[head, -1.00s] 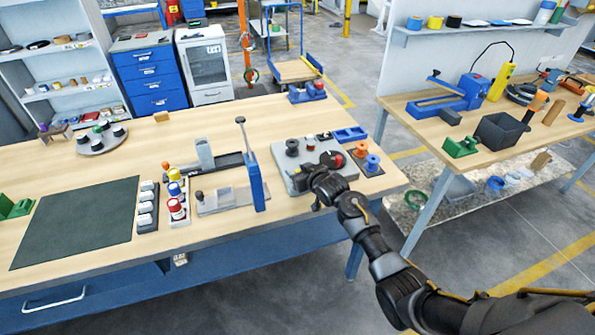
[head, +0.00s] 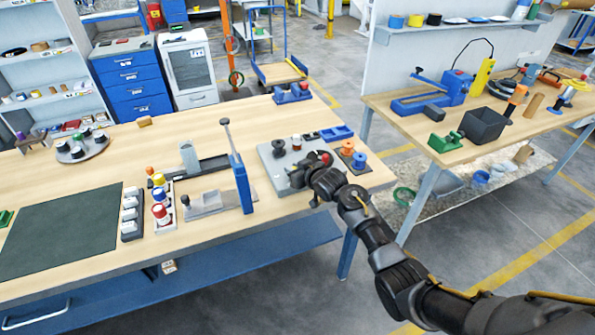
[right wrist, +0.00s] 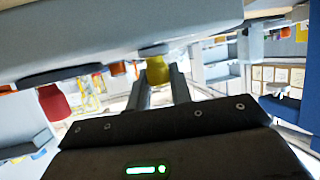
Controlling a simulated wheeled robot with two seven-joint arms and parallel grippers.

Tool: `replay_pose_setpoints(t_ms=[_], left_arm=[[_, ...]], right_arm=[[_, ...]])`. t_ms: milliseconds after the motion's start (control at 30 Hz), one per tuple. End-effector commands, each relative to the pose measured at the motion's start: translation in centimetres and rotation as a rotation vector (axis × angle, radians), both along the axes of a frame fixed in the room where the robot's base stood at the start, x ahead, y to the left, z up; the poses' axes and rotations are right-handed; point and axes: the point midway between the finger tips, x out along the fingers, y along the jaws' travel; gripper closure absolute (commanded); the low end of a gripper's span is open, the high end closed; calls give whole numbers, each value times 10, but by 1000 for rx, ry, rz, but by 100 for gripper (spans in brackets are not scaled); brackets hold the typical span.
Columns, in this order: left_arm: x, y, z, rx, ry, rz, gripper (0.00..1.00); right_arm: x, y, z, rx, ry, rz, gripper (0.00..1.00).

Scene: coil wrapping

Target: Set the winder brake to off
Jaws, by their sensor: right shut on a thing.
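A grey machine (head: 268,158) that looks like the winder stands near the right end of the workbench. It carries dark posts and a red knob (head: 325,157). My right gripper (head: 303,184) is at its front edge, and the wrist partly covers it in the head view. In the right wrist view, my right gripper (right wrist: 160,88) is shut on a small yellow knob (right wrist: 158,70) under the machine's grey body. A red knob (right wrist: 53,101) hangs to the left, apart from the fingers. Brake markings are not readable. My left gripper is out of view.
A blue lever press (head: 241,180) stands left of the machine, with a rack of bottles (head: 161,208) beyond it. Orange and blue spools (head: 358,159) stand just right. A dark mat (head: 62,232) covers the bench's left part. A second bench (head: 400,112) is at right.

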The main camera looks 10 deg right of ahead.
Motion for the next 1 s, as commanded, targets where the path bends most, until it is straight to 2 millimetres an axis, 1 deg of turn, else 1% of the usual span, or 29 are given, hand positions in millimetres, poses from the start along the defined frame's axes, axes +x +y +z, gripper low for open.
replay_pose_setpoints(t_ms=[33, 67, 100, 267, 533, 667, 767, 1000], left_arm=[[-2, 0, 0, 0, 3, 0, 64], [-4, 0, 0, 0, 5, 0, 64], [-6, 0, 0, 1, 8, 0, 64], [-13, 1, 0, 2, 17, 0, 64], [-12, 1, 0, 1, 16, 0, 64], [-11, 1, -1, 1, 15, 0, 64], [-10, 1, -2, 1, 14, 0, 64], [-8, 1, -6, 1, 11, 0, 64]], right_arm=[[1, -5, 1, -2, 0, -9, 100], [1, -5, 1, -2, 0, -9, 100], [1, -5, 1, -2, 0, -9, 78], [1, -4, 1, -1, 0, -8, 57], [0, -2, 1, -1, 0, -4, 57], [-5, -5, 3, 0, -2, -5, 57], [-15, -10, 7, -1, -3, -5, 57], [-52, -24, 23, -2, -3, -6, 57]])
